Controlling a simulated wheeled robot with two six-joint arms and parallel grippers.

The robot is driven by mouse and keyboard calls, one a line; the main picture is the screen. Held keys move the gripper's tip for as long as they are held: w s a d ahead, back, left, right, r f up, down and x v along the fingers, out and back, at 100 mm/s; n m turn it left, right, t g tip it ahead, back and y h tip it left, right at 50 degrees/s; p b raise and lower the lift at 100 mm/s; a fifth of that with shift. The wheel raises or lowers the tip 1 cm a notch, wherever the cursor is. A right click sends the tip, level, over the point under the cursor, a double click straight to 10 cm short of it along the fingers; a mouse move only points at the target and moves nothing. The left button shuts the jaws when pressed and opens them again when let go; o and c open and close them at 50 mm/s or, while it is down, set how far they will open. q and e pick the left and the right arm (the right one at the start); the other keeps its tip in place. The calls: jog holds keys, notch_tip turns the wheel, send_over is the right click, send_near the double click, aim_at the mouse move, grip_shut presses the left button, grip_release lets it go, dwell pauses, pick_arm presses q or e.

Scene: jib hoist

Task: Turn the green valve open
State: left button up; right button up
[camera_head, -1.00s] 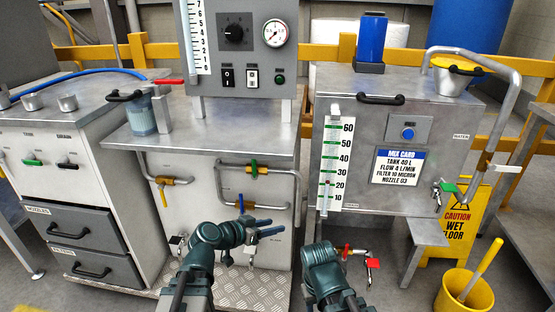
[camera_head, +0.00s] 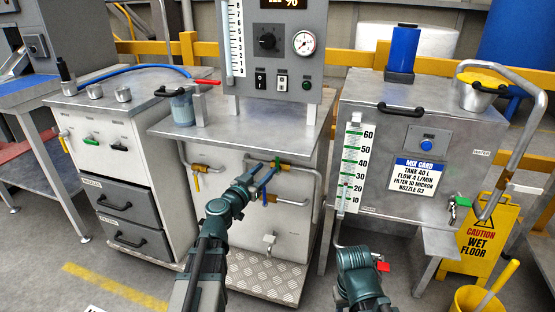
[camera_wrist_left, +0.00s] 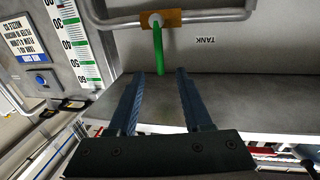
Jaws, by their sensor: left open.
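The green valve lever (camera_head: 277,162) is on a brass valve body in the pipework on the front of the middle cabinet, partly hidden by my gripper in the head view. In the left wrist view, the green lever (camera_wrist_left: 158,50) runs from the brass body (camera_wrist_left: 172,18) toward my fingers, beside an upside-down TANK label. My left gripper (camera_head: 266,171) is open at the valve. In the wrist view its fingertips (camera_wrist_left: 159,72) lie either side of the lever's free end; contact cannot be told. My right arm is low at the right, its fingers out of sight.
A brass valve with a yellow lever (camera_head: 196,182) is left of the gripper. The worktop (camera_head: 215,130) juts out above the pipes. The grey tank (camera_head: 440,135) stands at the right, with a green-handled tap (camera_head: 462,201) and a wet floor sign (camera_head: 480,235).

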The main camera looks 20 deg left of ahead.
aim_at(276, 160)
pick_arm(q)
jog(key=x, duration=0.8)
jog(key=shift+w, duration=0.15)
jog(key=shift+c, duration=0.2)
grip_shut()
dwell(1.0)
